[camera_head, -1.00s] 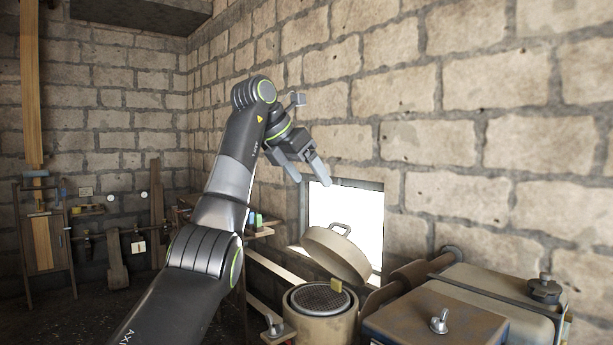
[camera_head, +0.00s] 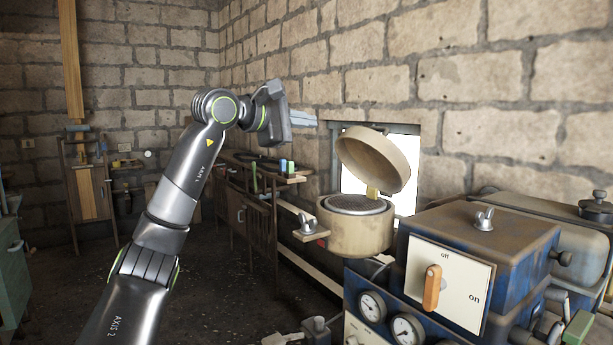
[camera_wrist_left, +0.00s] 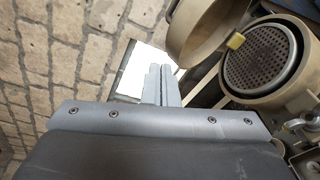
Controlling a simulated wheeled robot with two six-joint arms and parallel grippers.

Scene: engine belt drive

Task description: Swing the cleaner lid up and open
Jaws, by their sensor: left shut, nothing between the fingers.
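The cleaner lid (camera_head: 372,158) is a beige round cap, tilted up steeply and standing open over the round cleaner body (camera_head: 352,232). A perforated disc (camera_head: 356,203) shows inside the body, and a small yellow block (camera_head: 373,192) sits at the lid's lower edge. In the left wrist view the lid (camera_wrist_left: 204,28) is at the top, with the perforated disc (camera_wrist_left: 259,56) to its right. My left gripper (camera_head: 303,118) is shut and empty, up and left of the lid, apart from it. Its closed fingers show in the left wrist view (camera_wrist_left: 161,86). My right gripper is out of view.
A blue engine box (camera_head: 484,238) with an on/off panel and orange lever (camera_head: 432,287) stands right of the cleaner. A bright window (camera_head: 405,147) is behind the lid. A wooden bench (camera_head: 262,170) stands at the back. Open floor lies between my arm and the bench.

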